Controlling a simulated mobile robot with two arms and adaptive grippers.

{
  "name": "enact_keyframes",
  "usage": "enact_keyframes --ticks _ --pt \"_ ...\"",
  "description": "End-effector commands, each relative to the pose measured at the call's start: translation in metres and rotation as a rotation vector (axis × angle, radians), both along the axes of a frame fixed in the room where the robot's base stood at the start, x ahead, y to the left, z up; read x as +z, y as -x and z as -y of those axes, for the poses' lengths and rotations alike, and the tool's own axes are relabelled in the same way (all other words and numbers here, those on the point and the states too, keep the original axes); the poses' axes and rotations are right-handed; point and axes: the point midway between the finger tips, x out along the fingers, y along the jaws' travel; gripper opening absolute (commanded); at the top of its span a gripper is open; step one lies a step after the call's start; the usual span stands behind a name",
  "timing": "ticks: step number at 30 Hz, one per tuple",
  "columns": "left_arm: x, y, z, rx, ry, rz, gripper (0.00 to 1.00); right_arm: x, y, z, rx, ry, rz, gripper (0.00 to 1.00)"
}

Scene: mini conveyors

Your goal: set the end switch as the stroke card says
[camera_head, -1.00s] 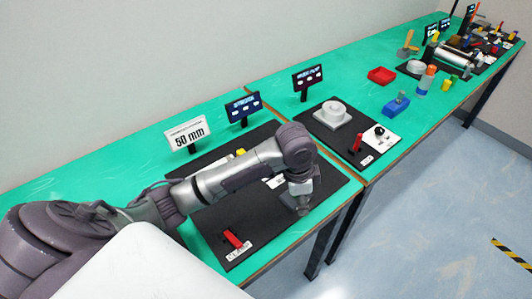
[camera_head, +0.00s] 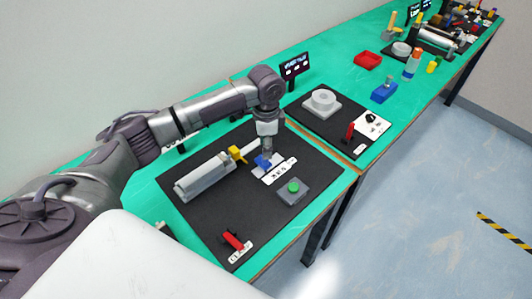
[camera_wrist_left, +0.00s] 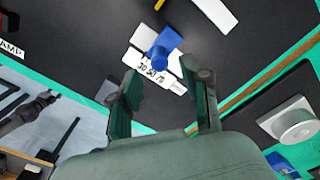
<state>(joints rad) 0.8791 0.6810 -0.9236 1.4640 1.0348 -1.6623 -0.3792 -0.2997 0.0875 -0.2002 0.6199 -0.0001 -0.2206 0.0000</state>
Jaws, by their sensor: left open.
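The blue end switch (camera_head: 263,162) sits on a white scale plate (camera_head: 280,171) on the black board. In the left wrist view the blue switch (camera_wrist_left: 163,48) stands over the plate (camera_wrist_left: 150,70) marked 30, 50 and 70; I cannot tell exactly which mark it is at. My left gripper (camera_head: 267,148) is just above the switch, pointing down. In the wrist view its two fingers (camera_wrist_left: 168,98) are apart with nothing between them, and the switch lies beyond the tips. The stroke card is hidden behind my left arm. My right gripper is out of view.
On the same board are a grey cylinder (camera_head: 205,177) with a yellow end piece (camera_head: 237,154), a green button (camera_head: 293,187) and a red clamp lever (camera_head: 233,241). A second board (camera_head: 325,122) lies to the right with a red lever (camera_head: 350,132).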

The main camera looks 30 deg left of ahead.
Motion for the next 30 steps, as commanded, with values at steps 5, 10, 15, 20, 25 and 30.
enact_keyframes --ticks 5,10,15,20,25,30 --pt "-0.029 0.000 0.000 0.001 0.000 -0.001 0.47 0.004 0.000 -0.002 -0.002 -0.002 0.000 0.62" --pt "-0.043 0.000 0.000 0.000 0.000 0.000 0.47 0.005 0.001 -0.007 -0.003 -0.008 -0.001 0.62" --pt "-0.047 0.000 0.000 -0.001 0.001 0.001 0.47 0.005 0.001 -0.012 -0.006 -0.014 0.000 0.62" --pt "-0.047 0.000 0.000 -0.001 0.001 0.001 0.47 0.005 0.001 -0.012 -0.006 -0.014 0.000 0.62" --pt "-0.047 0.000 0.000 0.000 0.000 0.001 0.19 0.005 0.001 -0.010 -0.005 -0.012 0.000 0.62" --pt "-0.046 0.000 0.000 0.000 0.001 0.001 0.00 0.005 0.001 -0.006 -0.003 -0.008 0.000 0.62"
